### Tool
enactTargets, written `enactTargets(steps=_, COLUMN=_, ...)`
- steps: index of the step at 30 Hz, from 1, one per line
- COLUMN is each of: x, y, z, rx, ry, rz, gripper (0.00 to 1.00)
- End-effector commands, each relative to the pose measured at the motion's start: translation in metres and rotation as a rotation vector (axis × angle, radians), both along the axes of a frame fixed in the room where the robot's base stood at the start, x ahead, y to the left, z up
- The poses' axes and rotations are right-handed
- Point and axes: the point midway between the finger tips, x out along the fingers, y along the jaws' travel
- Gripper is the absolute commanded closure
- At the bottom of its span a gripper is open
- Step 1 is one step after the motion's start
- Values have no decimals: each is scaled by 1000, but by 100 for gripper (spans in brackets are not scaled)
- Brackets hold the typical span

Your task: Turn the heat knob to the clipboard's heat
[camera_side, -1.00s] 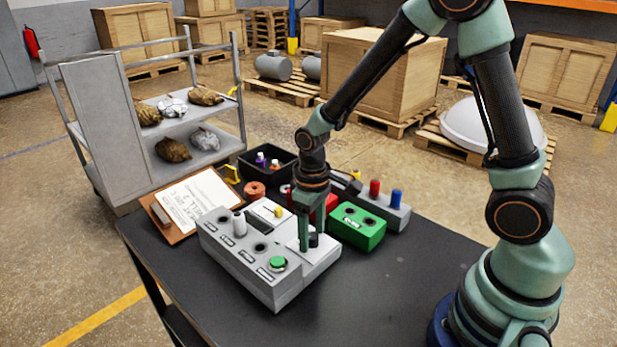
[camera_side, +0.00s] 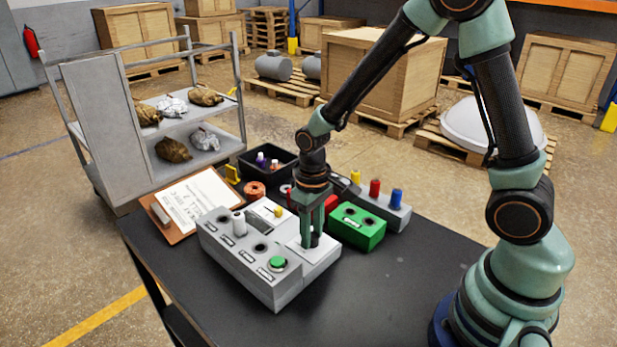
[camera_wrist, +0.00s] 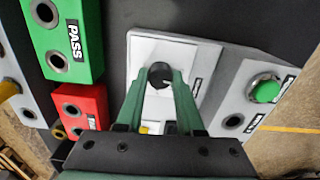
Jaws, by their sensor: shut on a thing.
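The grey control box (camera_side: 257,272) stands on the black table with a green button, a white plug and several sockets. Its heat knob (camera_wrist: 160,75) is a round black knob on a white plate, seen in the wrist view. My gripper (camera_wrist: 161,82) points down at the plate with its two fingers shut on the knob's sides. In the side view my gripper (camera_side: 312,241) largely hides the knob. The clipboard (camera_side: 191,204) lies behind and left of the box with a white sheet; its writing is too small to read.
A green PASS block (camera_side: 357,230) stands close right of my gripper, with a red block (camera_wrist: 82,106) beside it. A grey block with coloured plugs (camera_side: 398,212) and a black bin (camera_side: 262,178) stand behind. The table's front right is clear.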

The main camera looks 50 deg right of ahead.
Motion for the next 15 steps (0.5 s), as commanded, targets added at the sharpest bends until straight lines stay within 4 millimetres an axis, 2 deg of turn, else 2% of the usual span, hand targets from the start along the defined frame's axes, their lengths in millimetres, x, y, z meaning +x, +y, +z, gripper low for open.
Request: enactTargets(steps=15, x=0, y=-4, z=1, rx=7, ry=-20, rz=-431, gripper=100)
